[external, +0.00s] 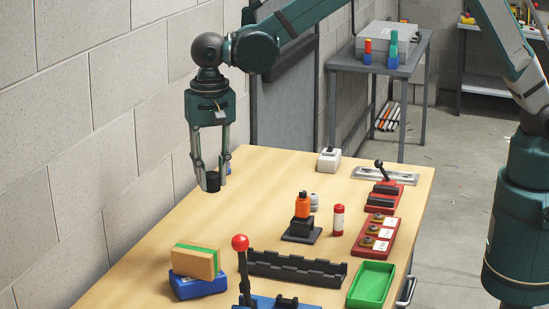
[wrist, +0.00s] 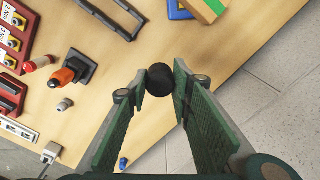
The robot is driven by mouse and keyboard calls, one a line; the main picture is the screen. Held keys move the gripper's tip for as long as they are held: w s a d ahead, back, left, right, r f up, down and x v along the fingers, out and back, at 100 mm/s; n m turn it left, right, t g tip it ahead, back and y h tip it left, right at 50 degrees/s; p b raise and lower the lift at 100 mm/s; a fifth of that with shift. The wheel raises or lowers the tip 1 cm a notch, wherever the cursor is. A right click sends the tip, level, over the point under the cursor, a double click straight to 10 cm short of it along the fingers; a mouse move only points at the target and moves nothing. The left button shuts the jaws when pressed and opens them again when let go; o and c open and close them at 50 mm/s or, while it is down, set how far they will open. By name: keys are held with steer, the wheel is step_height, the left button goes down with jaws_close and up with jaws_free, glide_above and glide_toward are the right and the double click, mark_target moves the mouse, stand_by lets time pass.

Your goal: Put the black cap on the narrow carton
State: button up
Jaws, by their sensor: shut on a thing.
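The black cap (wrist: 160,80) is a short dark cylinder between the fingertips of my gripper (wrist: 164,86). In the external view the cap (external: 212,182) hangs at the lower end of my gripper (external: 210,172), near the table's left edge by the wall. My gripper is shut on it. A tan block with a green stripe (external: 196,261) lies on a blue box (external: 197,286) at the front left, apart from my gripper. It also shows at the top of the wrist view (wrist: 206,9). I cannot tell whether this block is the narrow carton.
A red-knobbed lever (external: 240,243) stands up at the front, beside a black toothed rail (external: 295,268) and a green tray (external: 371,284). An orange-topped fixture (external: 302,207) and a red cylinder (external: 338,221) stand mid-table. The wooden surface (external: 225,215) below my gripper is largely clear.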

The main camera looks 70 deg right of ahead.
step_height(320, 180, up, 2)
steer(key=n+p, duration=0.1)
steer(key=n, duration=0.1)
glide_above(195, 248)
steer(key=shift+r, duration=0.1)
steer(key=shift+f+p, duration=0.35)
steer(key=shift+f, duration=2.75)
steer(key=shift+f, duration=0.1)
steer(key=shift+f, duration=1.8)
steer(key=shift+f, duration=0.1)
